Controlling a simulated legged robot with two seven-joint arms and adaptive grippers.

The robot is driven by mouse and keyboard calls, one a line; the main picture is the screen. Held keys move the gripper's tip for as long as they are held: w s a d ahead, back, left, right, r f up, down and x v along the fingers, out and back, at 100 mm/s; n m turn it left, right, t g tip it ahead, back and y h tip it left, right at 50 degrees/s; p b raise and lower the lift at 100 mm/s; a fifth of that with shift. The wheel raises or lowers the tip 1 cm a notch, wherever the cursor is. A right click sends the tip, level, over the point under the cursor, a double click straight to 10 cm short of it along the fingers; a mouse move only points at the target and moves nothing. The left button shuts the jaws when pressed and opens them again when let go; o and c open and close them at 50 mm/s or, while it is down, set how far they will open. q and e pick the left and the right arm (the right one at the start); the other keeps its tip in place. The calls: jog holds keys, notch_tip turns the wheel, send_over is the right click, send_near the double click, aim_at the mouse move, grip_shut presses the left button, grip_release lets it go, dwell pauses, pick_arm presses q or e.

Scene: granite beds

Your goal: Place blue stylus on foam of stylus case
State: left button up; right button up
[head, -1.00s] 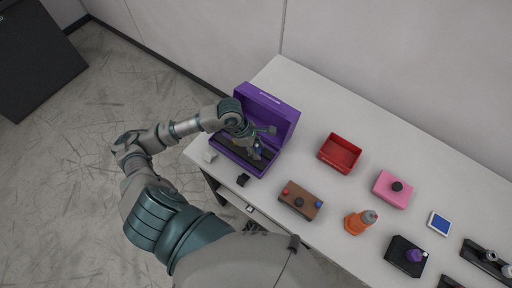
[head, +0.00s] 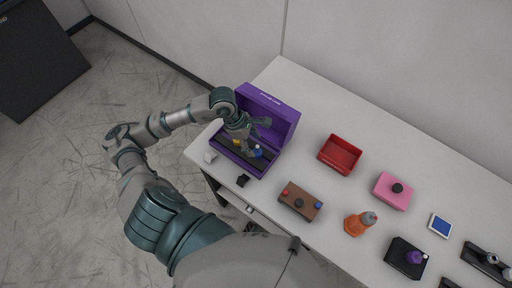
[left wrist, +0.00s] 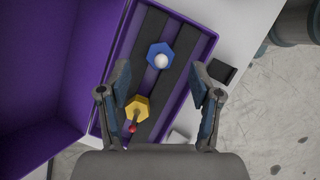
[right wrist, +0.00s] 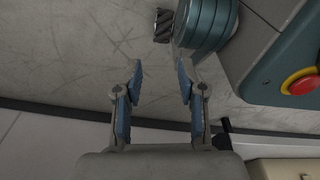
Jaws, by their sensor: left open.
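The open purple stylus case (head: 292,118) stands at the table's left end, its lid at the back. Dark foam strips line its tray; they also show in the left wrist view (left wrist: 116,125). The blue stylus (head: 258,152) is on the foam near the tray's right end. In the left wrist view the blue stylus (left wrist: 160,55) shows a blue hexagon with a pale round end. A yellow stylus (left wrist: 137,107) with a red tip is beside it. My left gripper (head: 252,138) is open and empty above the tray. My right gripper (right wrist: 160,66) is open and empty, away from the table.
A red bin (head: 340,154), brown box (head: 300,201), orange bottle (head: 358,223) and pink box (head: 392,190) stand right of the case. A small black piece (head: 243,180) and a white cube (head: 210,156) lie near its front. The table behind the bin is clear.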

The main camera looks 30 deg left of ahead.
pick_arm(q)
jog(key=v, duration=0.7)
jog(key=shift+a, duration=0.4)
pick_arm(e)
jog(key=shift+w+r, duration=0.25)
jog(key=shift+w, duration=0.3)
pick_arm(q)
jog(key=shift+d+r, duration=0.1)
jog(key=shift+d, duration=0.05)
pick_arm(e)
jog(key=shift+s+d+f, duration=0.1)
jog(key=shift+s+d, duration=0.1)
jog(key=shift+s, duration=0.15)
jog(key=shift+a, duration=0.15)
